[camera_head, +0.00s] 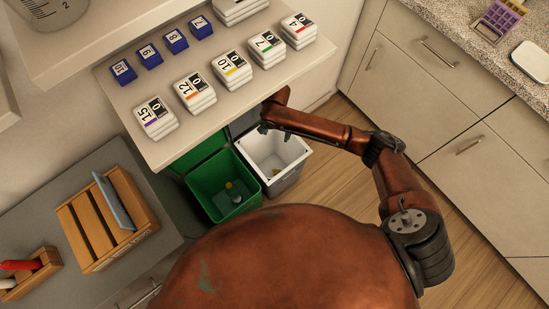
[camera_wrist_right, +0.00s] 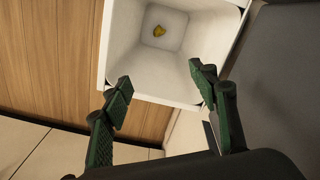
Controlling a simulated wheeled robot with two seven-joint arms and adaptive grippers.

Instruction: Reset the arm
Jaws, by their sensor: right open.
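My right arm reaches in from the right in the head view. Its gripper (camera_head: 266,127) is at the white bin's upper edge, partly hidden under the shelf edge. In the right wrist view the right gripper (camera_wrist_right: 160,90) is open, with its two green fingers apart and nothing between them. The white bin (camera_head: 290,169) is just beyond the fingertips, and it also fills the top of the wrist view (camera_wrist_right: 185,62). A small yellow item (camera_wrist_right: 159,31) lies on its floor. My left gripper does not show.
A green bin (camera_head: 203,184) with small items inside stands left of the white bin. Above is a shelf (camera_head: 205,120) with numbered card stacks (camera_head: 232,70) and blue blocks (camera_head: 150,55). A wooden rack (camera_head: 90,222) is at left. Cabinets (camera_head: 400,75) stand at right; wood floor (camera_head: 345,195) lies between.

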